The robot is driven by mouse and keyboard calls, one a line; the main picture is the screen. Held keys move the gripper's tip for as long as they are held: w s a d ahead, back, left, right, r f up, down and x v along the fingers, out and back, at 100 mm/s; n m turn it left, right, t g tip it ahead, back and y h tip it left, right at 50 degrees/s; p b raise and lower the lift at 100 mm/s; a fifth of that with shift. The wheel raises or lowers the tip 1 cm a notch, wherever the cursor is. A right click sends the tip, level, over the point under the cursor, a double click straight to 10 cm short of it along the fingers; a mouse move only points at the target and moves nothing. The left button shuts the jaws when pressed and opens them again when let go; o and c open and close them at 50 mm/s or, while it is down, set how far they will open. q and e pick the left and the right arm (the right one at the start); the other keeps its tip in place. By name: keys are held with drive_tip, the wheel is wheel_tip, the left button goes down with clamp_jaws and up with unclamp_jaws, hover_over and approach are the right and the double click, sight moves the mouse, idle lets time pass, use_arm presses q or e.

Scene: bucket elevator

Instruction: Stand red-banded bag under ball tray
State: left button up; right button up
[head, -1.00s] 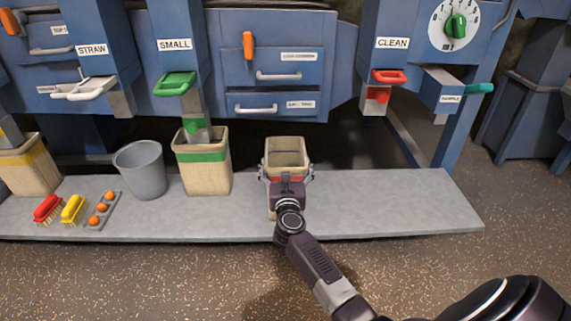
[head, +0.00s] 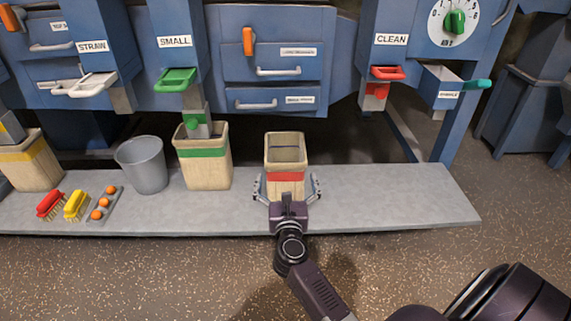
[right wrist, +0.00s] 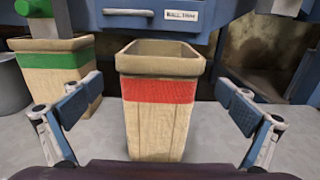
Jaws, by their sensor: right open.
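The red-banded bag (head: 285,158) stands upright and open-topped on the grey ledge, below the lower drawer labelled as the ball tray (head: 272,100). In the right wrist view the bag (right wrist: 158,120) stands straight ahead, its red band facing me. My right gripper (head: 287,187) is open, in front of the bag, with its fingers spread to either side. In the right wrist view gaps show between the bag and both fingers. The ball tray drawer is shut. My left gripper is not in view.
A green-banded bag (head: 203,170) stands left of the red-banded one, beneath the SMALL chute. Further left are a grey bucket (head: 142,165), brushes, a small tray of orange balls (head: 101,204) and a yellow-banded bag (head: 30,172). The ledge's right part (head: 400,195) is clear.

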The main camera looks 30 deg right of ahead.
drive_tip(key=shift+v, duration=1.2)
drive_tip(key=s+a+r+n+t+y, duration=0.1)
drive_tip(key=a+r+n+t+y, duration=0.45)
drive_tip(key=a+n+y, duration=0.7)
drive_tip(key=s+a+f+n+g+y, duration=0.2)
drive_tip(key=s+a+f+n+g, duration=0.15)
drive_tip(key=a+n, duration=0.45)
drive_tip(key=s+a+f+n+g+y, duration=0.25)
drive_tip(key=s+a+n, duration=0.3)
drive_tip(key=n, duration=0.55)
drive_tip(key=s+d+f+n+g+h, duration=0.1)
drive_tip(key=s+f+n+g+h, duration=0.2)
drive_tip(key=s+f+n+g, duration=0.55)
drive_tip(key=s+d+f+n+g+h, duration=0.2)
drive_tip(key=s+d+f+n+h, duration=0.2)
drive_tip(key=s+d, duration=0.5)
drive_tip(key=s, duration=0.4)
drive_tip(key=shift+g, duration=0.3)
drive_tip(key=shift+f, duration=0.1)
